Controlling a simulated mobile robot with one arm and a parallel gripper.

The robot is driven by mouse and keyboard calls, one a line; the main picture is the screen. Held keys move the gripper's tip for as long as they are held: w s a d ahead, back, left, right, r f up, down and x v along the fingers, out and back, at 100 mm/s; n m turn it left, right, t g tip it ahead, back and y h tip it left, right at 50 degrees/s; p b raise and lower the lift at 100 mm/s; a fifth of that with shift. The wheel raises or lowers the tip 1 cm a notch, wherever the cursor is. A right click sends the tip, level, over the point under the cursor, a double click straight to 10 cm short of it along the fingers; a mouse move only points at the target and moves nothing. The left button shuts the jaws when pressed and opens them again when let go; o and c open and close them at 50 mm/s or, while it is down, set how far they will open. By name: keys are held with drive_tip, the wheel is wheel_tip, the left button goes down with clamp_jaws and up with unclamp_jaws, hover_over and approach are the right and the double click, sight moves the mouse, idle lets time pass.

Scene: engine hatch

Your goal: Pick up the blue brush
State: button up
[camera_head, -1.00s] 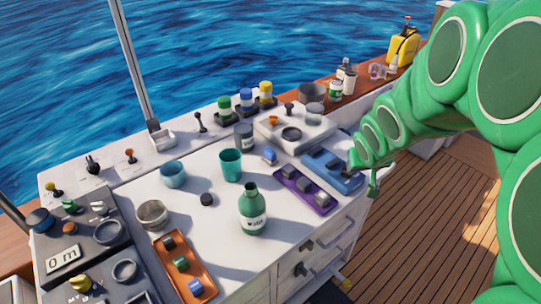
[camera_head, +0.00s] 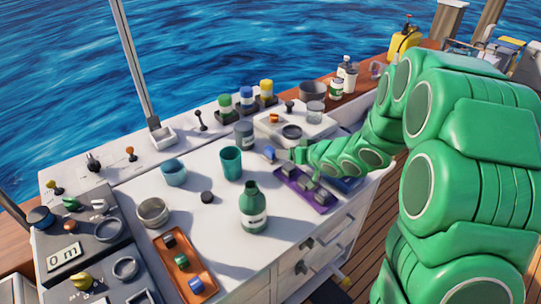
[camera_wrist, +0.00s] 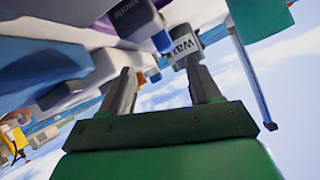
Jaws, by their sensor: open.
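A small blue object with a paler lower part, which looks like the blue brush (camera_head: 269,153), sits on the white worktop (camera_head: 215,238), left of the purple tray (camera_head: 317,203). My gripper (camera_head: 293,155) is low over the worktop just right of it, pointing left. In the wrist view my gripper (camera_wrist: 162,82) has its two grey fingers spread, with nothing held between them. A small blue patch, probably the brush (camera_wrist: 153,74), shows beyond and between the fingertips. Contact cannot be told. My arm hides part of the blue tray (camera_head: 345,184).
A teal cup (camera_head: 231,163) and a dark jar (camera_head: 244,135) stand close to the brush. A green bottle (camera_head: 254,208) stands in front. An orange tray (camera_head: 178,262) with small blocks, one blue, lies front left. A raised white panel (camera_head: 292,124) is behind.

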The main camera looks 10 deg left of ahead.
sight(270, 154)
drive_tip(key=shift+a+f, duration=0.1)
drive_tip(key=shift+a, duration=0.15)
drive_tip(key=shift+w+a+f, duration=0.2)
drive_tip(key=shift+a, duration=0.2)
drive_tip(key=shift+x, duration=3.4)
drive_tip(key=shift+r, duration=0.1)
drive_tip(key=c, duration=1.1)
